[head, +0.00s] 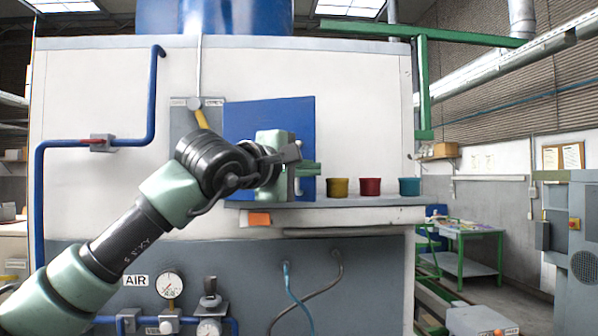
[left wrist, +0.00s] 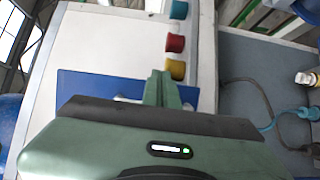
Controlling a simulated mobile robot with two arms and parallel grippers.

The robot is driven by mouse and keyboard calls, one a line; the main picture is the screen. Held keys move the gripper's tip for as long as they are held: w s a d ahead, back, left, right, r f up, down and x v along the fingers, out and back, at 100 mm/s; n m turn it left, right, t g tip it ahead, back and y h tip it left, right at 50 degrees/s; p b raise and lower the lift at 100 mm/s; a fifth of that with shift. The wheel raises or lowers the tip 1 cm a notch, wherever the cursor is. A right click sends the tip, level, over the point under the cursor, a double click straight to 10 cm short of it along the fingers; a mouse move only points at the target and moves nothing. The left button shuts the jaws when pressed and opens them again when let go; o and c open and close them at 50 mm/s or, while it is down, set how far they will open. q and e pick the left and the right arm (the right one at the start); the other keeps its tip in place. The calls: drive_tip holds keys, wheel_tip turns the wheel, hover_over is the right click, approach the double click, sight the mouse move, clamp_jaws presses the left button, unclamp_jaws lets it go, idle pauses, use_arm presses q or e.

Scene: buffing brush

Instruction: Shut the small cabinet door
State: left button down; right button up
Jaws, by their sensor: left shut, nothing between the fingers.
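A flat blue panel (head: 298,115), which looks like the small cabinet door, stands upright against the white wall above the shelf. My arm and gripper cover much of its middle and lower part, and I cannot tell how far open it is. It also shows in the left wrist view (left wrist: 80,84), behind the gripper body. My left gripper (head: 312,168) is in front of the panel, its fingers pointing right. In the left wrist view its fingertips (left wrist: 160,78) are together and empty. I cannot tell whether it touches the panel. My right gripper is not in view.
A yellow cup (head: 340,188), a red cup (head: 370,187) and a teal cup (head: 410,187) stand on the shelf (head: 350,214), right of the gripper. A blue pipe (head: 75,144) with a valve runs along the wall at left. Gauges and hoses are below.

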use_arm(q)
drive_tip(key=w, duration=0.1)
drive_tip(key=w+n+t+y, duration=0.1)
drive_tip(key=w, duration=0.1)
drive_tip(key=w+d+y, duration=0.1)
drive_tip(key=w, duration=0.1)
drive_tip(key=shift+n+t, duration=0.3)
drive_tip(key=shift+w, duration=0.15)
drive_tip(key=shift+a, duration=0.2)
drive_tip(key=shift+d, duration=0.1)
